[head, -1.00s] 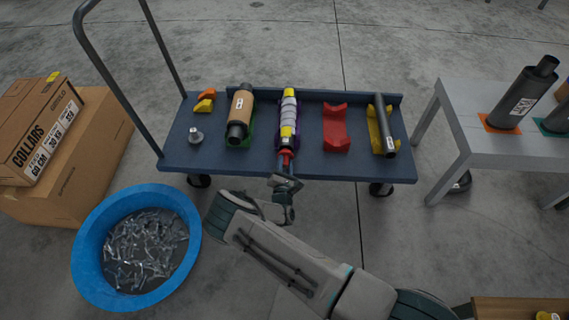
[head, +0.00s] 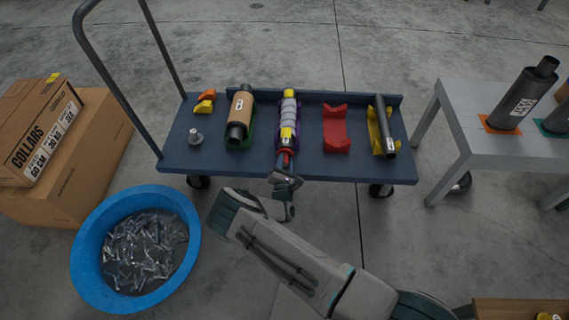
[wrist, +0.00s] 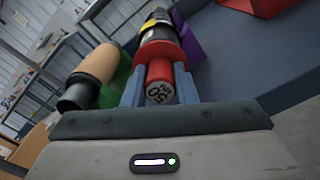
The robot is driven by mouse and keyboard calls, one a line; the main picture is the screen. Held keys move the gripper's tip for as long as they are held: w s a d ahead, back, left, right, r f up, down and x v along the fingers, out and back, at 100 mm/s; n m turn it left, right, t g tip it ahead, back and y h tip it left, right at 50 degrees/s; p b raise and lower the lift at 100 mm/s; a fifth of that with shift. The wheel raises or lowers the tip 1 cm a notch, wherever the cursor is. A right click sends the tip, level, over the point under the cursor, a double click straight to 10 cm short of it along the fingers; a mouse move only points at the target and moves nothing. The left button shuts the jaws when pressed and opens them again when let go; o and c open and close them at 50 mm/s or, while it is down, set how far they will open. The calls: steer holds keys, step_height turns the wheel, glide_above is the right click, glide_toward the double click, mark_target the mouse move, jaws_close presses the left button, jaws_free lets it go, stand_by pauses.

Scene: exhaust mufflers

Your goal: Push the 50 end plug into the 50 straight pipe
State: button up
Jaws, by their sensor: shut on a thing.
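The red 50 end plug (wrist: 159,82) has a wide red flange and a "50" label on its end. My gripper (wrist: 160,98) is shut on its narrow end, one finger on each side. In the head view the plug (head: 286,157) lies in line with the near end of the 50 straight pipe (head: 289,113), silver-grey with yellow bands and a dark near end. The pipe lies in a purple cradle (wrist: 190,45) on the blue cart. The flange meets or nearly meets the pipe's mouth; how deep the plug sits is hidden.
A tan-wrapped muffler (head: 240,112) in a green cradle lies left of the pipe. An empty red cradle (head: 335,130) and a dark pipe (head: 385,125) in a yellow cradle lie right. A blue tub (head: 85,265) stands on the floor at left.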

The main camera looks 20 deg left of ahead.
steer(key=shift+w+a, duration=0.15)
steer(key=shift+w, duration=0.5)
steer(key=o, duration=1.1)
steer(key=shift+c, duration=0.2)
steer(key=p+v, duration=0.3)
steer(key=v, duration=1.1)
steer(key=shift+p, duration=0.4)
steer(key=shift+w+a, duration=0.1)
